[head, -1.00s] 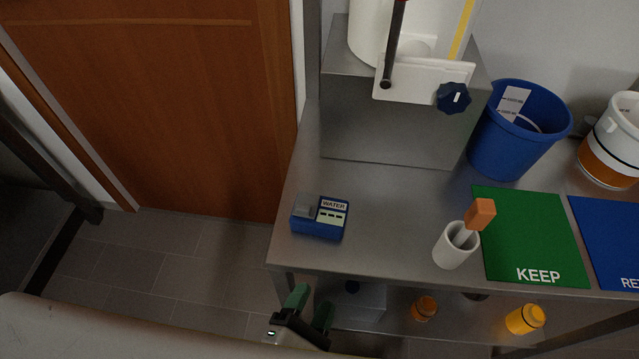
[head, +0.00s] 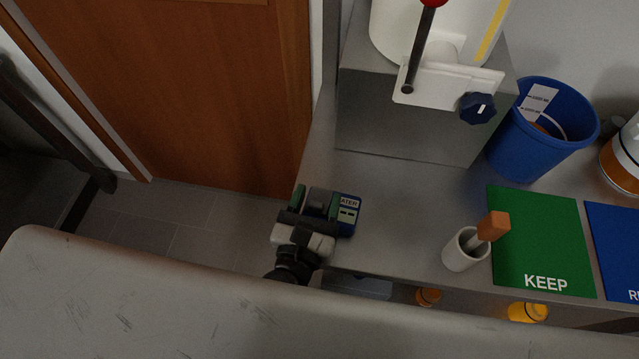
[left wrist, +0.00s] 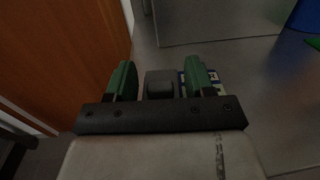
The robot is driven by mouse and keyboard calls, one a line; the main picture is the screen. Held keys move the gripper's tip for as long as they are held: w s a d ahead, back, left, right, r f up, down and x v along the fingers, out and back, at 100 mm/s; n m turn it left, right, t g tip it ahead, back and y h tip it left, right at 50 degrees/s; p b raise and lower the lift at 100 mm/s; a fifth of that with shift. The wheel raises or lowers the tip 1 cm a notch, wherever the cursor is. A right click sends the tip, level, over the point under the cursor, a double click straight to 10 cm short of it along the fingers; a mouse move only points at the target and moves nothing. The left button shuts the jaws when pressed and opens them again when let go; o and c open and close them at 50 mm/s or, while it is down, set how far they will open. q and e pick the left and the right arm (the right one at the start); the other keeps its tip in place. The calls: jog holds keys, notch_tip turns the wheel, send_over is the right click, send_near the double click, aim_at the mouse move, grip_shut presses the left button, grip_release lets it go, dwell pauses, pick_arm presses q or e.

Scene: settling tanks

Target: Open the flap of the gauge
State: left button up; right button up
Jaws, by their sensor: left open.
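The gauge (head: 349,214) is a small blue box with a pale label reading WATER, on the left front part of the steel table. My left gripper (head: 316,198) is over its left part and hides much of it. In the left wrist view, the gauge's grey flap (left wrist: 160,84) shows between the two green fingers of my left gripper (left wrist: 160,72). The fingers are open, one on each side of the flap, and I cannot tell whether they touch it. The flap appears closed, though its hinge is hidden. My right gripper is not in view.
A steel block (head: 400,125) bearing a white vessel with a red-knobbed lever stands behind the gauge. A blue bucket (head: 540,130), a white cup (head: 463,252) with an orange-handled tool and a green KEEP mat (head: 540,240) lie to the right. The steel between is clear.

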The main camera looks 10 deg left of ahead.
aim_at(322, 191)
pick_arm(q)
jog(key=shift+w, duration=0.7)
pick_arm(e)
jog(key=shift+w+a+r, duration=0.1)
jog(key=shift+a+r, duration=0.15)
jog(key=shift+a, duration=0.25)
